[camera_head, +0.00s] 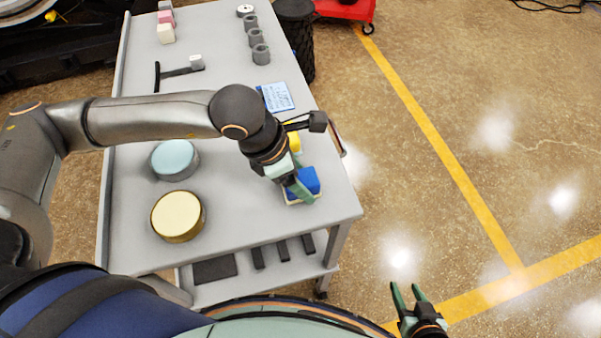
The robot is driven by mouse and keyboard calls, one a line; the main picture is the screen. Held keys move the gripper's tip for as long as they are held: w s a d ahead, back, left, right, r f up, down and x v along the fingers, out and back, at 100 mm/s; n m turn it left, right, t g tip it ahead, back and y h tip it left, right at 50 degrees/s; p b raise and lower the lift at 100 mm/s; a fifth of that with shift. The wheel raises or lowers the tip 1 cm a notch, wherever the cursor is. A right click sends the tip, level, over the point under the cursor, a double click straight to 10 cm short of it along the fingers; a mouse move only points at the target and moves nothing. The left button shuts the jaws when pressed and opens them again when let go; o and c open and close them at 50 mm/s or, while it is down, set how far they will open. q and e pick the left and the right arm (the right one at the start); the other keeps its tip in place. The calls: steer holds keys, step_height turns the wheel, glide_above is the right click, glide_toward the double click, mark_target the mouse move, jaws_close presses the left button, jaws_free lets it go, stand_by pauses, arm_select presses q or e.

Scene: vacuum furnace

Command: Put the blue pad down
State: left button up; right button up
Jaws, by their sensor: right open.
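The blue pad (309,180) is near the right front edge of the grey cart top. A thin cream edge (303,201) shows directly below it; whether the pad rests on it or is just above it cannot be told. My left gripper (302,187) reaches down over the pad, with a green finger against its near side. It appears shut on the pad; the far finger is mostly hidden. My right gripper (410,294) is open and empty, low over the floor at the right of the cart.
The grey cart top (235,213) also holds a yellow block (293,138) behind my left gripper, a blue-white card (277,96), a light-blue round container (174,158) and a gold-rimmed one (178,215). Grey cylinders (260,54) stand farther back. The front centre of the top is clear.

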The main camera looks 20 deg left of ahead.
arm_select(q)
steer(key=shift+o, duration=1.1)
steer(key=shift+p, duration=0.35)
steer(key=v, duration=1.2)
steer(key=shift+s+a+b, duration=0.2)
steer(key=shift+s+b, duration=0.05)
steer(key=shift+b, duration=0.15)
